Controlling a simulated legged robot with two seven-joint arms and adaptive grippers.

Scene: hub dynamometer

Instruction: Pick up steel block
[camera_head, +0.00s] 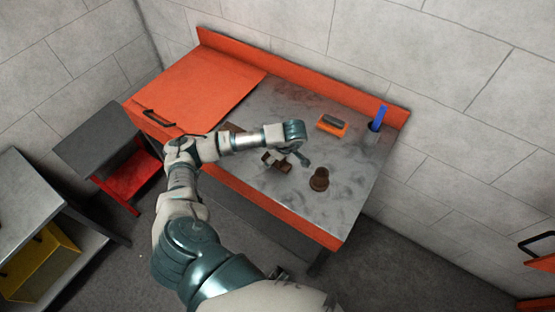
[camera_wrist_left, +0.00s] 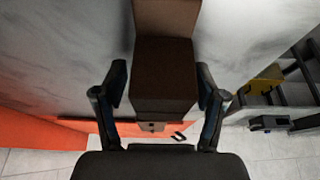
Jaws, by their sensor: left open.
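A dark brown block (camera_wrist_left: 165,72), which I take to be the steel block, stands between the two fingers of my left gripper (camera_wrist_left: 162,88) in the left wrist view. The fingers are open on either side of it; I cannot tell whether they touch it. A lighter brown part (camera_wrist_left: 167,15) adjoins its far end. In the head view, brown blocky pieces (camera_head: 277,162) lie on the bench top beside my left gripper (camera_head: 300,158), partly hidden by my arm. My right gripper is not in view.
The grey bench top (camera_head: 345,205) has orange edges. A brown stepped round piece (camera_head: 319,180) stands to the right of the gripper. Behind are an orange brush-like item (camera_head: 332,125) and a blue-handled item in a grey holder (camera_head: 372,138). An orange panel (camera_head: 195,88) covers the left side.

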